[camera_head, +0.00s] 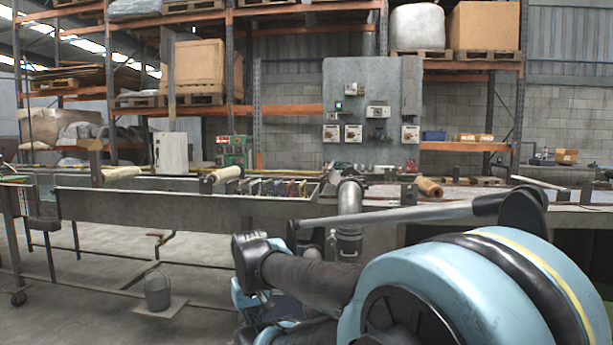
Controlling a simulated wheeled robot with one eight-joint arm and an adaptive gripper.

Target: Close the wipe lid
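I cannot make out a wipe container or its lid anywhere in the head view. A pale upright box (171,153) stands on the bench at the left, too small to tell what it is. My own arm, light blue and black, fills the lower right and hides part of the bench behind it. I see no gripper fingertips. My gripper is out of the picture or hidden behind the arm links.
A long metal trough (170,210) runs across the middle, with a vertical metal pipe (349,215) at its right end. A grey bucket (158,290) stands low at the left. Shelving with pallets and a grey control panel (365,105) are behind. Open floor shows at lower left.

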